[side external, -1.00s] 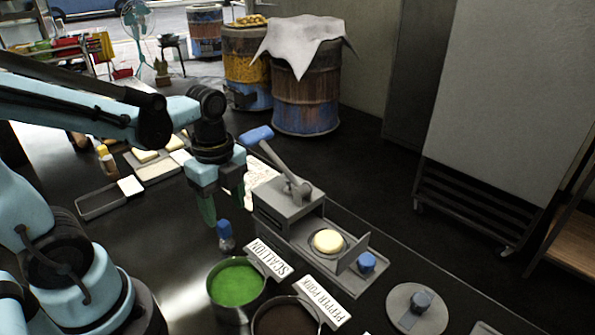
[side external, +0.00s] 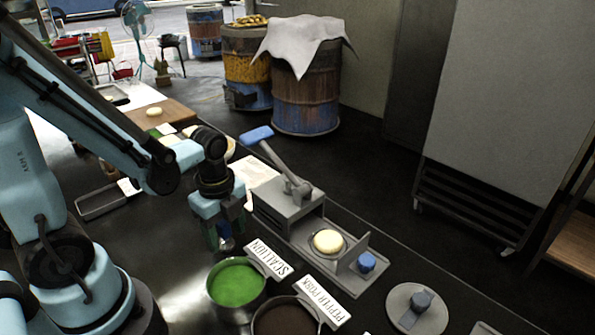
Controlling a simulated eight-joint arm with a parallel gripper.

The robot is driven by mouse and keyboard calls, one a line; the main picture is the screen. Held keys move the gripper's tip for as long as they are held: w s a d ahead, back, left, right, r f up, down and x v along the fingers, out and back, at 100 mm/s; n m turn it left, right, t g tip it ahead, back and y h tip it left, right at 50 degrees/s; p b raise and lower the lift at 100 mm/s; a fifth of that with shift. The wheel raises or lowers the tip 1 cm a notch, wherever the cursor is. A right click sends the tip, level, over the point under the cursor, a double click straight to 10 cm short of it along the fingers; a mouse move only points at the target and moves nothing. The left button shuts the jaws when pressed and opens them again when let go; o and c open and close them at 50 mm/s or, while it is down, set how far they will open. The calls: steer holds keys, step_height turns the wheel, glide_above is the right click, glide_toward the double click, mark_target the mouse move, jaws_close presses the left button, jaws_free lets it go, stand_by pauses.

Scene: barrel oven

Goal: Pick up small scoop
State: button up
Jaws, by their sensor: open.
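A small item with a blue top and a pale grey lower end (side external: 228,244) stands on the dark table, just behind the scallion pot. It may be the small scoop, but its shape is too small to tell. My gripper (side external: 220,236) is open and points down right over it, with the fingers beside it. The blue top is now mostly hidden by the fingers, and I cannot tell whether they touch it.
A pot of green scallion (side external: 236,284) and a pot of dark filling (side external: 286,320) stand in front, with labels. A grey press (side external: 288,205) with a blue-handled lever is close on the right. A tray (side external: 100,200) lies left.

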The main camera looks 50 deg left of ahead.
steer(key=shift+f, duration=0.35)
steer(key=c, duration=1)
steer(key=shift+c, duration=0.2)
